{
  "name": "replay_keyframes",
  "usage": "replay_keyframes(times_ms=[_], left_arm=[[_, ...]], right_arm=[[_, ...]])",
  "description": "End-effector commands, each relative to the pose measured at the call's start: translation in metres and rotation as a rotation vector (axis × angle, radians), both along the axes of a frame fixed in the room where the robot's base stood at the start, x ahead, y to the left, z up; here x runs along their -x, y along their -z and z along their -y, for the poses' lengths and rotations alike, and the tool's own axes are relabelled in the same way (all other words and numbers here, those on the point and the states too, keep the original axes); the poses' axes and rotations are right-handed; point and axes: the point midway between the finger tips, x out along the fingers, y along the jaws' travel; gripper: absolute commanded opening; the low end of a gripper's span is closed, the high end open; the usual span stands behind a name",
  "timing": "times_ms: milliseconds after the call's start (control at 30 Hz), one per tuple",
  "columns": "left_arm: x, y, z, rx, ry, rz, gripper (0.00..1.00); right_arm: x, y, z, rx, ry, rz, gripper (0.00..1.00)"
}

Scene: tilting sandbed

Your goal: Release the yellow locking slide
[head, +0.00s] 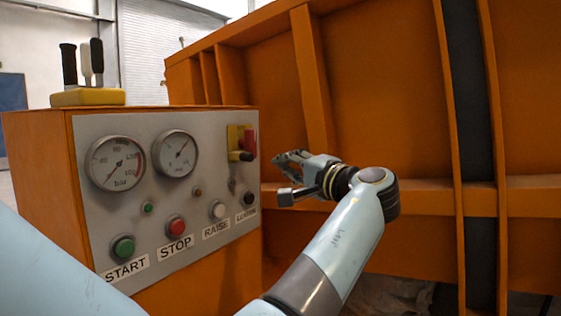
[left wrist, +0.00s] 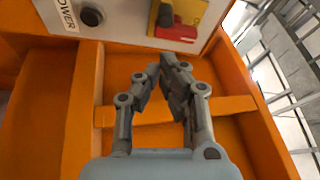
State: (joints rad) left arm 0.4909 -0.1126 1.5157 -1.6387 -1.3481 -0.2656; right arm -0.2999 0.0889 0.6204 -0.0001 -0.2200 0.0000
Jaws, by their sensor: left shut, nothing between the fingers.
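The yellow locking slide (head: 234,136) is on the right end of the grey control panel, with a red part beside it and a black knob at its lower edge. In the left wrist view the yellow piece (left wrist: 194,10) shows at the top, with the red part and the black knob. My left gripper (head: 281,174) is just right of the panel, a little lower than the slide and apart from it. In the left wrist view its fingers (left wrist: 162,77) come together with nothing between them. My right gripper is not in view.
The panel (head: 200,197) carries two gauges and several buttons labelled START, STOP, RAISE and LOWER. A yellow box with levers (head: 88,97) stands on top of the orange cabinet. An orange ribbed wall (head: 375,90) stands behind my left gripper.

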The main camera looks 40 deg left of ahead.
Motion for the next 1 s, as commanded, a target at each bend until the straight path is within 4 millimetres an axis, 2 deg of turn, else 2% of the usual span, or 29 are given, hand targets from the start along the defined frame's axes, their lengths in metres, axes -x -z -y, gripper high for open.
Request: replay_keyframes(times_ms=[200, 433, 600, 1000], left_arm=[[-0.009, -0.006, -0.041, -0.004, -0.002, 0.001, 0.0], [-0.016, -0.006, -0.072, -0.003, -0.001, 0.001, 0.0], [-0.018, -0.005, -0.079, 0.0, 0.0, 0.002, 0.0], [-0.015, -0.005, -0.079, 0.0, 0.0, 0.0, 0.0]], right_arm=[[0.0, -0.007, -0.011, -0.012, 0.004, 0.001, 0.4], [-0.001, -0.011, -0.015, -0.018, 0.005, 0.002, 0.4], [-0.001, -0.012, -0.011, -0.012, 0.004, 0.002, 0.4], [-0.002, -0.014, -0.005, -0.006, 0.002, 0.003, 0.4]])
